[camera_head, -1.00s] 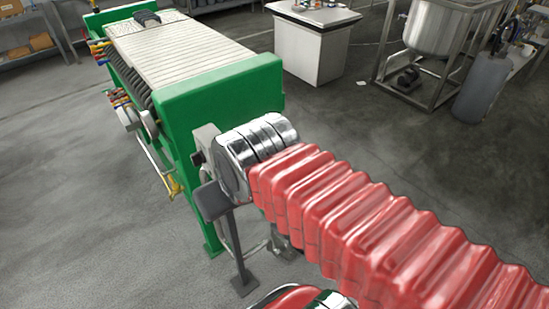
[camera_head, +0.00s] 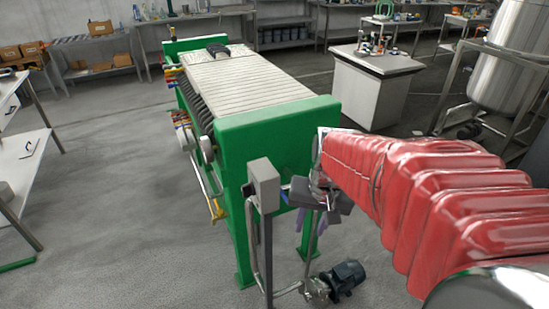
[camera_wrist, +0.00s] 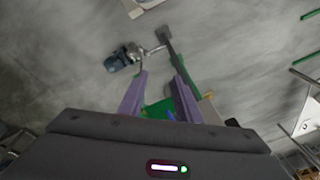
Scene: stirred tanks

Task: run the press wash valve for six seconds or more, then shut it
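The filter press (camera_head: 285,135) is a long green frame with pale plates, seen end-on from its near right. A small blue part (camera_head: 288,187), possibly the wash valve's handle, shows at its near end, partly covered by my wrist. My gripper (camera_head: 306,232) hangs beside that end with its purple fingers pointing down. In the wrist view my gripper (camera_wrist: 160,78) has its two fingers apart. Green metal and a bit of blue (camera_wrist: 171,115) show between the finger bases. I see nothing held. I cannot tell the valve's position.
A grey box on a post (camera_head: 263,185) stands close left of my gripper. A pump with a dark motor (camera_head: 345,278) sits on the floor below. A white cabinet (camera_head: 372,95) and a steel tank (camera_head: 505,65) stand behind right.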

